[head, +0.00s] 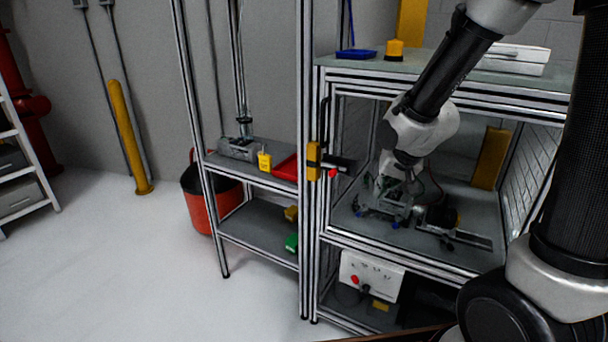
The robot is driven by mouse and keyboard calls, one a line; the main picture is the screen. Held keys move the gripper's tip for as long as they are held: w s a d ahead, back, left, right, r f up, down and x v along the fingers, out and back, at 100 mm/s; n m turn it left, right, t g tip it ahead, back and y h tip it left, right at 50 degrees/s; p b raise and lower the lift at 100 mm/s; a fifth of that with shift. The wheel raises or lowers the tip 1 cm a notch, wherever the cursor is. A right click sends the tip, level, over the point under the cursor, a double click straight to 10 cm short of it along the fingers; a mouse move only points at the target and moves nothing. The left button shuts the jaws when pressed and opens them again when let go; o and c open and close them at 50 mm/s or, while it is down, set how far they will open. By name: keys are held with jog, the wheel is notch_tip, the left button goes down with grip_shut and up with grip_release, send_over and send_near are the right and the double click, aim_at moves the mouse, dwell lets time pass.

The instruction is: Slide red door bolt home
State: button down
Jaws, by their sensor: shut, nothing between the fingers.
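The red knob of the door bolt (333,172) shows at the left front post of the framed cabinet. It sits beside a yellow block (314,160) on that post, with a short dark bar next to it. My arm comes down from the upper right, and my gripper (390,188) is to the right of the red knob and a little lower, apart from it. The gripper is shut and empty. Its fingertips are small and hard to make out against the grey equipment behind them. How far the bolt is slid in cannot be told.
A black upright handle (325,122) is above the bolt. The cabinet (450,88) holds a dark device with a yellow part (440,216). A shelf rack (258,178) with a red tray (286,168) stands left. The floor at left is mostly clear.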

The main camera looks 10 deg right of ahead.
jog(key=w+a+r, duration=0.1)
jog(key=w+m+t, duration=0.1)
jog(key=w+a+r+m+y, duration=0.1)
jog(key=shift+w+a+r+t, duration=0.35)
jog(key=shift+t, duration=0.05)
jog(key=w+a+f, duration=0.4)
jog(key=w+f, duration=0.2)
jog(key=w, duration=0.2)
jog(key=shift+w+a+f, duration=0.2)
jog(key=shift+a+f, duration=0.15)
jog(key=shift+f, duration=0.05)
